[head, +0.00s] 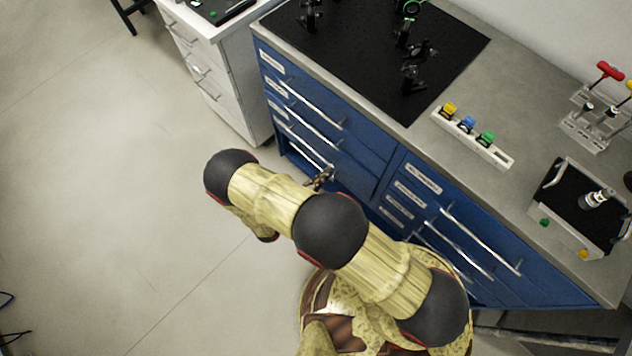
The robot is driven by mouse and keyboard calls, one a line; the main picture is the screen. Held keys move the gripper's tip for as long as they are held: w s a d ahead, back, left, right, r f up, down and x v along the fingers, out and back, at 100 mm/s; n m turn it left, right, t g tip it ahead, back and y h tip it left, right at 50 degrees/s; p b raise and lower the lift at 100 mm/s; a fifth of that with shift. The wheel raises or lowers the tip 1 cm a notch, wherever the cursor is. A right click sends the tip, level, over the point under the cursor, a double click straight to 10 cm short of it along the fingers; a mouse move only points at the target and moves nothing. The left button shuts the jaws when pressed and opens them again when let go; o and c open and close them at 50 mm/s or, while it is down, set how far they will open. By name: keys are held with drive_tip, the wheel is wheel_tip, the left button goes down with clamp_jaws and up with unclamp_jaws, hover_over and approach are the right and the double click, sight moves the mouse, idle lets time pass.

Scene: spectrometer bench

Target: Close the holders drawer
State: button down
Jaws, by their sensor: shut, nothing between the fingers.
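The blue cabinet (375,170) under the grey bench has two stacks of drawers with long silver handles and small white labels. The labels are too small to read, so I cannot tell by name which one is the holders drawer. My gripper (321,178) is shut and empty. It is in front of the lower part of the left stack, near the right end of its low handles (303,146). I cannot tell whether it touches a drawer front.
On the bench are a black breadboard (350,60) with optics mounts, a white strip (493,152) with coloured holders, a black tray (557,208) and a tool rack (590,130). A white drawer cabinet (231,95) stands at the left. The floor (100,200) at left is clear.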

drive_tip(key=shift+b+x, duration=0.6)
drive_tip(key=shift+x, duration=2.5)
drive_tip(key=shift+x, duration=1.05)
drive_tip(key=shift+r, duration=0.15)
drive_tip(key=shift+w+a, duration=0.1)
drive_tip(key=shift+a, duration=0.15)
drive_tip(key=p, duration=0.1)
approach(343, 155)
drive_tip(key=v, duration=0.5)
drive_tip(key=shift+s+a, duration=0.15)
drive_tip(key=shift+s, duration=0.15)
